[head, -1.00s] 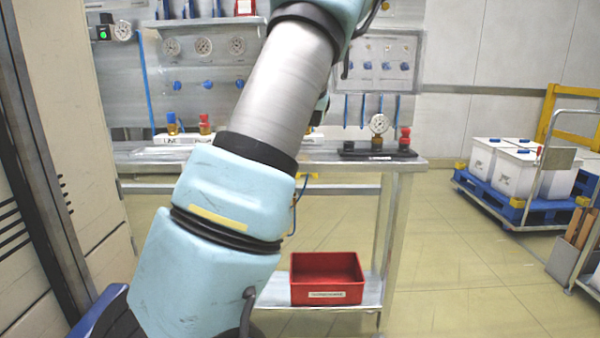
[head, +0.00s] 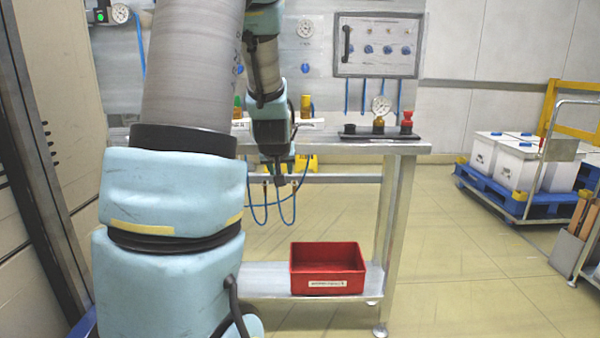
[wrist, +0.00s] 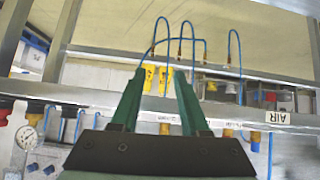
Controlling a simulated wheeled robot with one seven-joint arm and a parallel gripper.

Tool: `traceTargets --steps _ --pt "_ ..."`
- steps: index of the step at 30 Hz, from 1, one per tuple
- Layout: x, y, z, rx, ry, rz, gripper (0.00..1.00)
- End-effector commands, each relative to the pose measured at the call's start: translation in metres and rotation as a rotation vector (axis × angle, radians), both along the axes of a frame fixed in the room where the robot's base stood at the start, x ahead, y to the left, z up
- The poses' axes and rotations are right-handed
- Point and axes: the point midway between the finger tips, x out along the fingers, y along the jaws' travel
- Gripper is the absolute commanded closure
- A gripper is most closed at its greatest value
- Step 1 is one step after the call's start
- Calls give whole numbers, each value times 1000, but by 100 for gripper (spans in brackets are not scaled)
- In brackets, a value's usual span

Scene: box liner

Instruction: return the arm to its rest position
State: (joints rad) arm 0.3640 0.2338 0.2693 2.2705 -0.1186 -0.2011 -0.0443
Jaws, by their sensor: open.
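My arm (head: 192,75) rises on the left of the head view, with its forearm folded over and hanging down. My gripper (head: 279,182) points downward in front of the workbench and near the blue hoses. The wrist view shows its two green fingers spread apart with nothing between them (wrist: 160,75). It holds nothing.
The metal workbench (head: 360,147) carries a black fitting stand (head: 380,133) and gauges behind. A red bin (head: 327,270) sits on its lower shelf. Blue hoses (head: 287,212) hang near my gripper. White containers on a blue pallet (head: 530,202) stand right. The floor between is clear.

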Motion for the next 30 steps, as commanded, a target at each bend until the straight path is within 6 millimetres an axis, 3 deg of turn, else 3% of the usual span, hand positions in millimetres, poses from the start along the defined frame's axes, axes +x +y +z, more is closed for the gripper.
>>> traceTargets --steps 1,6,12,19,21,30 --pt "-28 3 -25 -2 90 -11 55" --pt "-109 5 -71 12 341 -60 55" --pt "-178 9 -99 35 535 -99 55" --pt "-244 16 -120 66 713 -133 55" --pt "-242 15 -100 66 711 -135 55" --pt "-241 15 -52 65 709 -134 55"
